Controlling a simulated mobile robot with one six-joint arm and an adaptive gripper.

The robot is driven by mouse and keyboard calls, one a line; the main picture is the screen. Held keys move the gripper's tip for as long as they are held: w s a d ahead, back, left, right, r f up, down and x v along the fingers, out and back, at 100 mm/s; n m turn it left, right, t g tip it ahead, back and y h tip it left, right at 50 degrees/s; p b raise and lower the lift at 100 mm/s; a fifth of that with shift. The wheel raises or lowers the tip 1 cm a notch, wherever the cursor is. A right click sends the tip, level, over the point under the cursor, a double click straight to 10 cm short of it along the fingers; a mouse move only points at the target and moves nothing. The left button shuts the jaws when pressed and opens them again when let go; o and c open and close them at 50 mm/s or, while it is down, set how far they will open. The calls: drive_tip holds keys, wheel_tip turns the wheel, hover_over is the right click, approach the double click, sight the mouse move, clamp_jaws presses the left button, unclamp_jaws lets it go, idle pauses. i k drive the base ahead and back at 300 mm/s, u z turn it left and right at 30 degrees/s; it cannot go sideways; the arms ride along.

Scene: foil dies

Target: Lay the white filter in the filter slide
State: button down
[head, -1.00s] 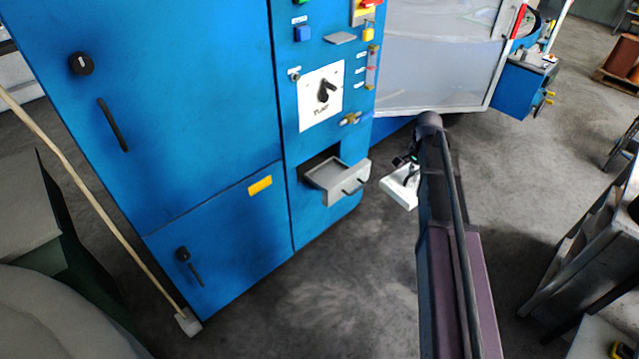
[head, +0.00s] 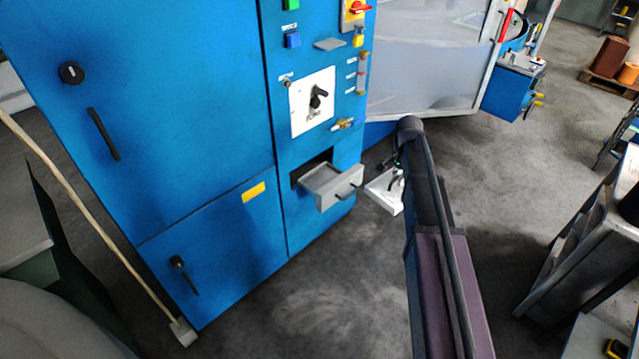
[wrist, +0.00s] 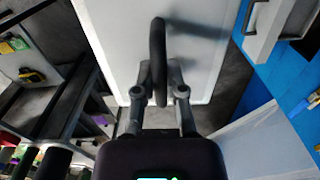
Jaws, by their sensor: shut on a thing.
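The white filter (head: 382,192) is a flat white panel with a dark handle; it hangs in the air just right of the slide in the head view. In the wrist view the filter (wrist: 115,45) fills the upper middle. My gripper (wrist: 160,85) is shut on its dark loop handle. In the head view my arm partly hides the gripper and the filter's right side. The filter slide (head: 343,192) is a grey drawer, pulled out of the blue cabinet, with a shallow tray open at the top. Part of it shows at the upper right of the wrist view (wrist: 262,40).
The blue cabinet (head: 150,90) stands behind and left of the slide, with a switch panel (head: 313,102) above. A broom (head: 95,220) leans at its left. A grey bench (head: 590,240) stands at the right. The floor (head: 310,310) before the cabinet is clear.

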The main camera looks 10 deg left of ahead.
sight(325, 182)
drive_tip(key=u, duration=0.4)
drive_tip(key=i, duration=1)
drive_tip(key=u, duration=0.05)
